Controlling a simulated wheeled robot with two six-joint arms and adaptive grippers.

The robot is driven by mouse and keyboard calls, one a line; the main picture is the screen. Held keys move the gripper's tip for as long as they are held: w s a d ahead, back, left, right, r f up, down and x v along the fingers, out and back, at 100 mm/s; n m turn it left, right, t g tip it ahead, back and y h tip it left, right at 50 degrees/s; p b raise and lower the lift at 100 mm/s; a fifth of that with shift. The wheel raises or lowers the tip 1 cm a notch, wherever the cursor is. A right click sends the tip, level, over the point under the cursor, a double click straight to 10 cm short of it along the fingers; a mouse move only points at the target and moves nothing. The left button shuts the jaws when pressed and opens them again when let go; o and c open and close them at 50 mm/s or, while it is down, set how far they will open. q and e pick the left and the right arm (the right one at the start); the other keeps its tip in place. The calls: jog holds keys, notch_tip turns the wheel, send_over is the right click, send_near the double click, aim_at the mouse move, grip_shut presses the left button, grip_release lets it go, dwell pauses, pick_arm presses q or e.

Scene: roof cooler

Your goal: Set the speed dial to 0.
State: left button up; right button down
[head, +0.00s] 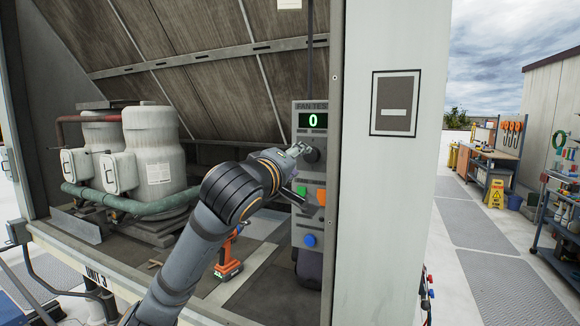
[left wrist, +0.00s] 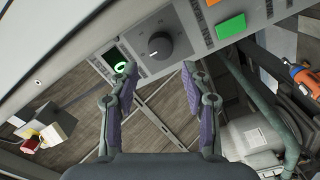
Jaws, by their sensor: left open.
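The fan test panel (head: 309,215) stands upright at the cabinet's right side. Its display (head: 313,120) reads a green 0. The dark round speed dial (head: 311,154) is below the display, partly hidden by my left gripper (head: 299,150). In the left wrist view the dial (left wrist: 162,46) shows whole, with a white mark on its lower-left face. There my left gripper (left wrist: 158,72) is open and empty. Its fingertips point at the panel on either side of the dial, apart from it. The lit display (left wrist: 121,68) shows beside the left finger. My right gripper is not in view.
Below the dial are a green button (head: 301,190), an orange button (head: 321,196) and a blue button (head: 309,240). An orange drill (head: 229,262) stands on the cabinet floor. White compressors (head: 152,150) with pipes are at the left. A pale post (head: 385,250) stands right of the panel.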

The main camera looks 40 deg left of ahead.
pick_arm(q)
jog(key=v, duration=0.4)
jog(key=shift+s+d, duration=0.15)
dwell(0.6)
